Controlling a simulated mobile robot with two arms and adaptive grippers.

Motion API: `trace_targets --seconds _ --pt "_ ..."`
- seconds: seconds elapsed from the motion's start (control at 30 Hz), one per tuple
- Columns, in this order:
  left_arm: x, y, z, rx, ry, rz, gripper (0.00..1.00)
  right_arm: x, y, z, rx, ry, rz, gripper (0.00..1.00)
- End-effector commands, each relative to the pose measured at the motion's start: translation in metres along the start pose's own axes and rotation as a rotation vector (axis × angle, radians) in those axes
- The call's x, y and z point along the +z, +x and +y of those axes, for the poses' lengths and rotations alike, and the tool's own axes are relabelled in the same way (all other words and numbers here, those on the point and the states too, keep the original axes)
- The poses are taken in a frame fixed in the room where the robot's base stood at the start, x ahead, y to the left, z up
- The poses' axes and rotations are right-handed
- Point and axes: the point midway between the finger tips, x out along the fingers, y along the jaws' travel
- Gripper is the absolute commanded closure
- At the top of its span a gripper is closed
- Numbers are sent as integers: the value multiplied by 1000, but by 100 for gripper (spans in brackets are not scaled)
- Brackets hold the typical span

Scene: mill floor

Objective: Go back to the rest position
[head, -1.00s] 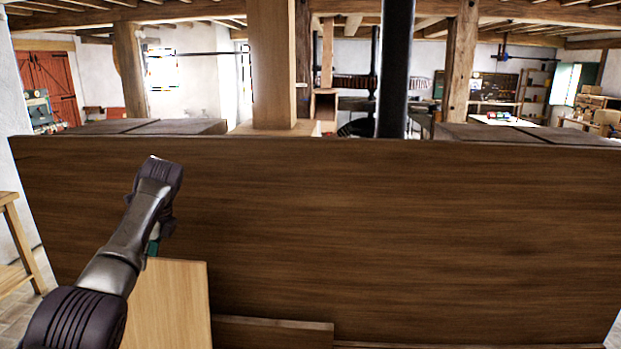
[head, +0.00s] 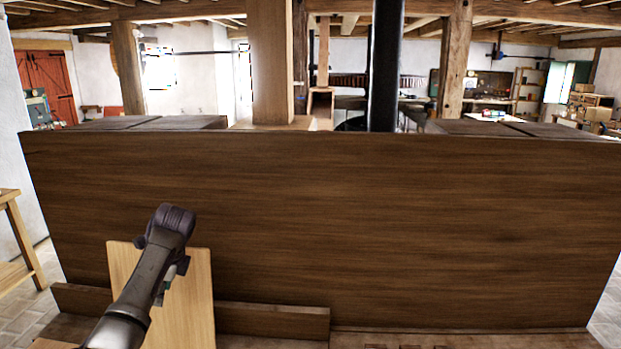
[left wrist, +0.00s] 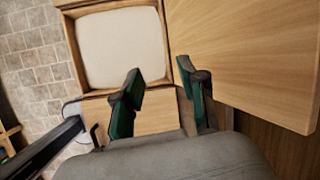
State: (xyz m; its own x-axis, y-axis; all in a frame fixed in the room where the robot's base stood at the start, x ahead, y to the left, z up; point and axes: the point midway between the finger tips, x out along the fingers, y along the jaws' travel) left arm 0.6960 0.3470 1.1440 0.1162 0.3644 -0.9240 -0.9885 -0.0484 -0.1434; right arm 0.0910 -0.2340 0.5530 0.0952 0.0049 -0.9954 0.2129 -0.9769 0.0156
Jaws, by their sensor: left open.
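My left arm comes in from the lower left in the head view, in front of a large dark wooden panel (head: 400,230). Its wrist hides most of the left gripper there; a little of the gripper (head: 172,280) shows in front of a light wooden board (head: 192,312). In the left wrist view the left gripper (left wrist: 166,92) is open, with two green-padded fingers apart and nothing between them. Below it are a wooden frame around a pale white surface (left wrist: 120,48) and a light wooden panel (left wrist: 255,55). My right gripper is not in view.
A low dark plank (head: 272,322) lies along the foot of the big panel. A wooden stand (head: 18,240) is at the far left. A black post (head: 385,70) and a wooden post (head: 272,60) rise behind the panel. Paved floor (left wrist: 40,55) shows at the left.

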Motion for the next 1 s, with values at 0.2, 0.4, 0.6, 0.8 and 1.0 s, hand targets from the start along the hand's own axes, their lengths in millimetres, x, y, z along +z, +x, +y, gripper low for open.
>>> trace_targets --seconds 0.2,0.4,0.6,0.8,1.0 --pt "-48 52 41 -28 -129 37 59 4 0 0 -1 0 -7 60" --pt "-105 106 122 -49 -352 121 59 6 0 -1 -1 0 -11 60" --pt "-144 129 224 -35 -620 227 59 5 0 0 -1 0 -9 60" --pt "-161 120 324 15 -901 327 59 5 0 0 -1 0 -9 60" --pt "-161 100 381 58 -1089 383 59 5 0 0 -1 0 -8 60"
